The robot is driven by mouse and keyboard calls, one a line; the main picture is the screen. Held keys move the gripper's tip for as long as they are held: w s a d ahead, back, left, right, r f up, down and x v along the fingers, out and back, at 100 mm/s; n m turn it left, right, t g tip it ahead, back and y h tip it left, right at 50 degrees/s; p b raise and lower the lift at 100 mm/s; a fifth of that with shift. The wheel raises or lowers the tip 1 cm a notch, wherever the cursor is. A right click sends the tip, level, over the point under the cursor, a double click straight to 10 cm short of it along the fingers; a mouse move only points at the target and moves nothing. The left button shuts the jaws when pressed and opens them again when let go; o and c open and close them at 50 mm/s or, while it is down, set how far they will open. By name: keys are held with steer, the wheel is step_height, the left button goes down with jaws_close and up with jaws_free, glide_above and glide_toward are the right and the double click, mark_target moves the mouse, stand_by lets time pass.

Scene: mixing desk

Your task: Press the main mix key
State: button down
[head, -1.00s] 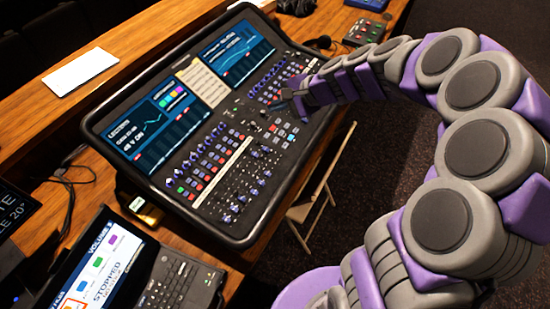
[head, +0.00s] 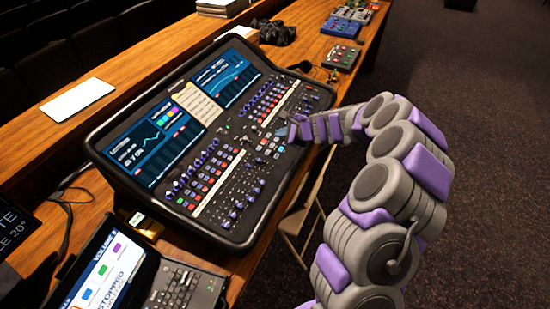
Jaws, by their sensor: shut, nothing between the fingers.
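The mixing desk (head: 243,218) is a dark console on the wooden table, with two lit screens and rows of coloured keys, knobs and faders. A block of light blue and red keys (head: 268,147) lies in its lower middle, just left of my gripper. I cannot read which one is the main mix key. My gripper (head: 283,132) is small and shut at the end of my grey and purple arm. It is over the desk's right-hand part, close to these keys. I cannot tell whether it touches one.
A small box with knobs (head: 342,57) and other gear sit at the far end. A folding chair (head: 293,222) stands beside the table.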

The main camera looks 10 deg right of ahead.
steer(key=f+b, duration=0.2)
steer(key=f, duration=0.1)
steer(key=f+b, duration=0.5)
steer(key=shift+w+a+f, duration=0.25)
steer(key=shift+a+f, duration=0.1)
steer(key=shift+a, duration=0.05)
steer(key=shift+f, duration=0.1)
stand_by(1.9)
steer(key=shift+f, duration=0.25)
steer(key=shift+f+b, duration=0.35)
steer(key=shift+b, duration=0.1)
stand_by(0.5)
steer(key=shift+r, duration=0.15)
steer(key=shift+r+p, duration=0.65)
steer(key=shift+p, duration=0.1)
steer(key=shift+s+d+r+p, duration=0.1)
steer(key=shift+r+p, duration=0.95)
steer(key=shift+r, duration=0.2)
steer(key=shift+s+d+r+p, duration=0.1)
steer(key=shift+r+p, duration=0.95)
steer(key=shift+r, duration=0.2)
